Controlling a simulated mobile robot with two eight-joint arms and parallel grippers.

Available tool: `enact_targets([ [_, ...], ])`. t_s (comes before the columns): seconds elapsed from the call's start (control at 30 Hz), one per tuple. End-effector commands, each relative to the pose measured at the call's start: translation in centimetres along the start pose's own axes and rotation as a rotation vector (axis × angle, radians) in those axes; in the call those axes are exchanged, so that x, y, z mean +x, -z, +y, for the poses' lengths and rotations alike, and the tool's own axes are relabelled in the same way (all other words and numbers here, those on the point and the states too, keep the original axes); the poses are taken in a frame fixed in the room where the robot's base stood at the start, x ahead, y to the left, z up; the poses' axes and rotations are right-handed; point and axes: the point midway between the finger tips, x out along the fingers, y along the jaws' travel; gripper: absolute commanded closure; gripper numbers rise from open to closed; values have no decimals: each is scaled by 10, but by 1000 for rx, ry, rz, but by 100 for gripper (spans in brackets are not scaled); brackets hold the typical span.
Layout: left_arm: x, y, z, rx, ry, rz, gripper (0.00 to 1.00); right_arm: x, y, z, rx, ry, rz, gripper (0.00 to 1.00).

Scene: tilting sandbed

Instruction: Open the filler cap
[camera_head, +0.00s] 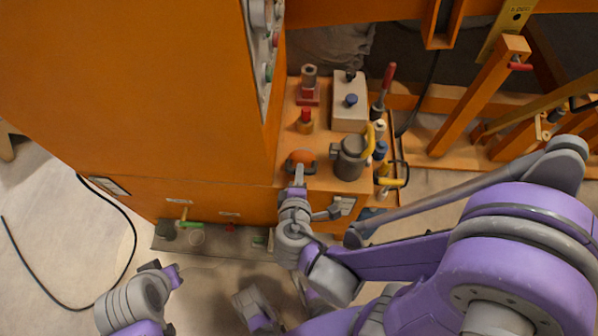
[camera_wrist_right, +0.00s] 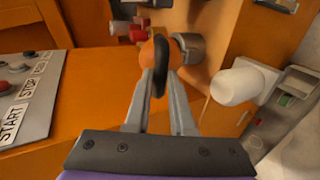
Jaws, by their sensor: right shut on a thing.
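The filler cap appears to be the round orange cap with a dark bar (camera_head: 301,157) on the orange machine's ledge. In the right wrist view the orange cap (camera_wrist_right: 147,53) has a black curved bar (camera_wrist_right: 161,66) across it. My right gripper (camera_head: 299,172) reaches it from the front. In the wrist view its two fingers (camera_wrist_right: 161,80) close on the cap's black bar, and they hide part of the cap. My left gripper (camera_head: 168,272) is at the lower left, away from the cap, near the floor; its jaw opening is unclear.
A grey cylinder (camera_head: 348,158) with a yellow handle stands right of the cap. Behind are a red-based fitting (camera_head: 309,88) and a pale box (camera_head: 350,103). The orange cabinet (camera_head: 140,90) rises on the left. In the wrist view a white knob (camera_wrist_right: 236,87) sits right of the fingers.

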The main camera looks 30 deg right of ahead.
Motion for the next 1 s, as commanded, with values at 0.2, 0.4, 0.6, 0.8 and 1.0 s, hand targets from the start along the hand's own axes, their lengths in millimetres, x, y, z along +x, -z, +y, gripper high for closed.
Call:
enact_targets([
  [0.2, 7, -3, 0, 0, 0, -3, 100, 3, -1, -6, 4, 5, -4, 100],
  [0.4, 8, -3, 0, 0, 0, -3, 100, 4, -1, -7, 3, 5, -5, 100],
  [0.6, 8, -3, 0, 0, 0, -3, 100, 4, -1, -7, 3, 5, -5, 100],
  [0.8, 8, -3, 0, 0, 0, -3, 100, 4, -1, -7, 3, 4, -6, 71],
  [1.0, 8, -3, 0, 0, 0, -3, 100, 4, -1, -7, 2, 3, -4, 48],
])
